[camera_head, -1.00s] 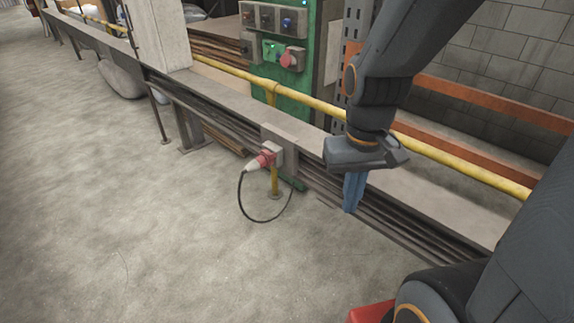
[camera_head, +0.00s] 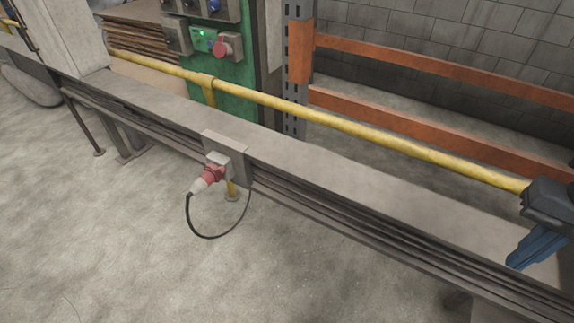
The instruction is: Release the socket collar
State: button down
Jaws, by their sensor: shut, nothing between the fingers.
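A red socket collar (camera_head: 213,173) sits on a grey mounting plate (camera_head: 238,160) on the front side of the long bench. A pale plug with a red end (camera_head: 199,186) is in the socket, and a black cable (camera_head: 190,222) loops down from it and back up toward the bench. My gripper (camera_head: 514,264) is at the far right edge, its blue fingers shut and pointing down-left. It is over the bench's right part, well apart from the collar, with nothing held. Part of my gripper's body is cut off by the frame edge.
A yellow rail (camera_head: 370,138) runs along behind the bench (camera_head: 330,176). A green control panel (camera_head: 234,87) with a red button stands behind it. Orange rack beams (camera_head: 440,70) are at the back right. The concrete floor (camera_head: 110,240) in front is clear.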

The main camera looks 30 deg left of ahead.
aim_at(220, 170)
jog(key=z, duration=1)
jog(key=k, duration=2.05)
jog(key=u, duration=2.5)
jog(key=i, duration=0.5)
jog(key=u, duration=0.15)
